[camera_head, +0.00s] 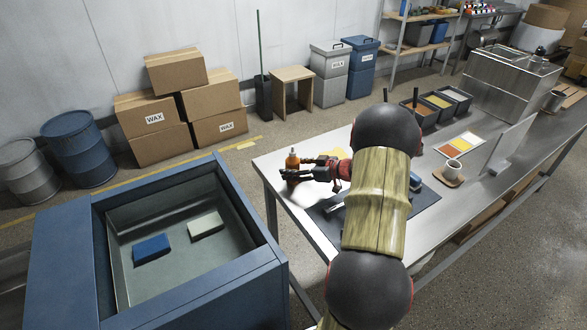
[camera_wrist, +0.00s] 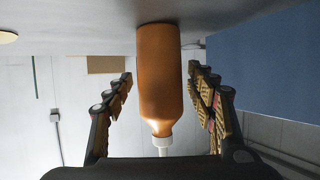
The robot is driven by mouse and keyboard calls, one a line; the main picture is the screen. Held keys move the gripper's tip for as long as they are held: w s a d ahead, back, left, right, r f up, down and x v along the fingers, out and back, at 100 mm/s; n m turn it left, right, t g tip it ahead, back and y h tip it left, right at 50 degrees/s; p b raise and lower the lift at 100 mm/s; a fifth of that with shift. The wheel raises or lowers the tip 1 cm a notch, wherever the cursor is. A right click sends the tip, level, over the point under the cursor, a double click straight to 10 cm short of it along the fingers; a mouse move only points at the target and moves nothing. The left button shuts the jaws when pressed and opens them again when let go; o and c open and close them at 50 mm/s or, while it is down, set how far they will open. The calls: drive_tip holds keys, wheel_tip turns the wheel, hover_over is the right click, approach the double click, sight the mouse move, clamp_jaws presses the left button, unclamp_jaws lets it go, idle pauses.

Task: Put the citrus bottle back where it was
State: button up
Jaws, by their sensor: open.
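The orange citrus bottle (camera_head: 292,161) with a pale nozzle stands at the left end of the metal table. In the wrist view, which looks upside down, the bottle (camera_wrist: 160,80) stands upright with its base on the tabletop. My gripper (camera_head: 303,175) is open at the bottle. In the wrist view the fingers of my gripper (camera_wrist: 162,76) are on both sides of the bottle, with a visible gap on each side. The lower part of the bottle is partly hidden by my gripper in the head view.
A dark mat (camera_head: 424,199) lies on the table (camera_head: 276,166) under my arm. A blue bin (camera_head: 75,245) holding a blue and a pale block stands at the left front.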

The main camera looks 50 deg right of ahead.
drive_tip(key=shift+r, duration=0.2)
drive_tip(key=p+v, duration=0.3)
drive_tip(key=v, duration=0.9)
drive_tip(key=shift+p, duration=0.35)
